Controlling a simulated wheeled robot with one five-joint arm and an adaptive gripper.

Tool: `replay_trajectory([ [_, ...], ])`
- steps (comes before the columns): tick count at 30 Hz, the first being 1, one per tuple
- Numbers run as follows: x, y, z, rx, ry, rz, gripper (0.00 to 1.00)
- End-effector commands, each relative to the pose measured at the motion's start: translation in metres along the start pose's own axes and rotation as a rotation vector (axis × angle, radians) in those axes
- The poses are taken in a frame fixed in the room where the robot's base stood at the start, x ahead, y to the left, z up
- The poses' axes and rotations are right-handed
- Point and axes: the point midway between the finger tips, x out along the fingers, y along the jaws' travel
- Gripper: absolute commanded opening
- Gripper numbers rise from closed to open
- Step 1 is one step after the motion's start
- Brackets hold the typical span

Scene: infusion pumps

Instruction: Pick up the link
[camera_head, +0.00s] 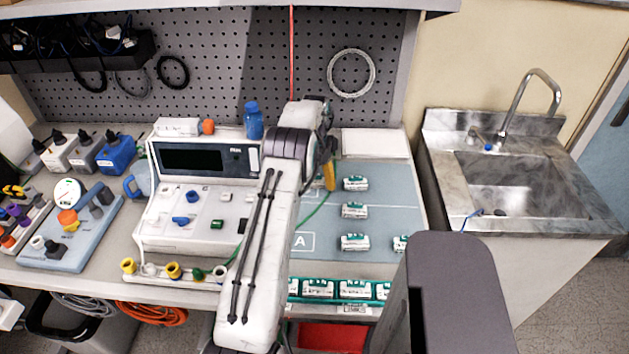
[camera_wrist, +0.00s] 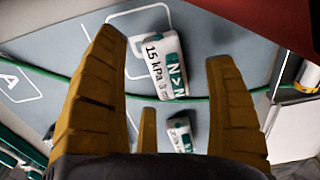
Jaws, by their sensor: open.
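White link blocks with green ends lie on the blue-grey mat (camera_head: 385,225). In the head view there is an upper link (camera_head: 355,183), a middle link (camera_head: 354,210) and a lower link (camera_head: 354,242). My gripper (camera_head: 328,176) is left of the upper link, partly hidden by my arm. In the wrist view, my gripper's yellow fingers (camera_wrist: 165,52) are open. A link marked "15 kPa" (camera_wrist: 160,62) shows in the gap between them, apparently untouched. A second link (camera_wrist: 181,137) shows lower in the gap. I cannot tell which head-view links these are.
A green tube (camera_wrist: 60,90) crosses the wrist view by the marked link. A green-edged rack (camera_head: 318,288) holds more links at the bench's front. A white console (camera_head: 205,195) stands to the left. A sink (camera_head: 520,180) is at the right.

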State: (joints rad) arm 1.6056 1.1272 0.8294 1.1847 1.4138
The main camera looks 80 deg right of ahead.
Motion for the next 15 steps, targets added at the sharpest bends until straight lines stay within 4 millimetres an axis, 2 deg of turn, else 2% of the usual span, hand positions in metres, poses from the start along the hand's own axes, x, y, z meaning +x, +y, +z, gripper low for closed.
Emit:
replay_trajectory([
  [11, 0.0055, 0.0002, 0.0006, -0.001, 0.0, 0.0, 0.79],
  [15, 0.0053, 0.0002, 0.0005, -0.001, 0.0, 0.0, 0.66],
])
